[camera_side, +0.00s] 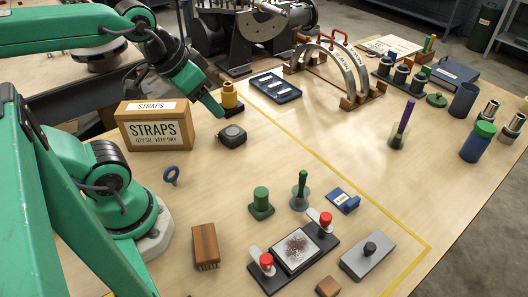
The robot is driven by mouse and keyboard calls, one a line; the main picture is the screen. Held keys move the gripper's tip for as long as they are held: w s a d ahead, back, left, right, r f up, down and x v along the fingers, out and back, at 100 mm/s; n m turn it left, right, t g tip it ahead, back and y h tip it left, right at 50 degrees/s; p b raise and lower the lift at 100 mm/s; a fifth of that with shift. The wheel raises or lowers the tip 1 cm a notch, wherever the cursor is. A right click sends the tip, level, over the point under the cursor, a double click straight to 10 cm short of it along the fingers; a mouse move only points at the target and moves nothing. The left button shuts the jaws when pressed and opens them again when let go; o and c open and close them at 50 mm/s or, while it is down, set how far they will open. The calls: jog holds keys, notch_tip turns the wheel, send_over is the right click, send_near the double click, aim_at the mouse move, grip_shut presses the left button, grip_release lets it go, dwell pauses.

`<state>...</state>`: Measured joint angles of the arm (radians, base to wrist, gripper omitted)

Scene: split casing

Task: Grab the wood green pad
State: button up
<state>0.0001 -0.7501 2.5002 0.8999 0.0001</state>
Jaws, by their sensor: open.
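My gripper (218,112) points down above the table at the upper middle left, close to a small yellow and dark upright item (230,98). It holds nothing that I can see, and its fingertips are small in this view. I cannot tell for sure which thing is the wood green pad. A small brown wooden block (328,287) lies at the front edge, and any green face on it is hidden. A wooden brush-like block (205,244) lies at the front left. A green knobbed piece (261,203) stands in the front middle. All three are well away from my gripper.
A STRAPS box (155,129) and a dark tape measure (232,135) are near my gripper. A fixture with red knobs (294,250), a grey block (368,254) and a green-handled tool (300,188) crowd the front. The table's middle (320,140) is mostly clear.

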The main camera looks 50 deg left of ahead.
jog(key=shift+o, duration=0.3)
jog(key=shift+w, duration=0.1)
jog(key=n+g, duration=0.5)
jog(key=g, duration=0.1)
send_over(261, 192)
notch_tip(261, 192, down, 15)
jog(key=shift+r, duration=0.1)
jog(key=shift+f, duration=1.3)
jog(key=shift+f, duration=2.6)
jog(key=c, duration=1.1)
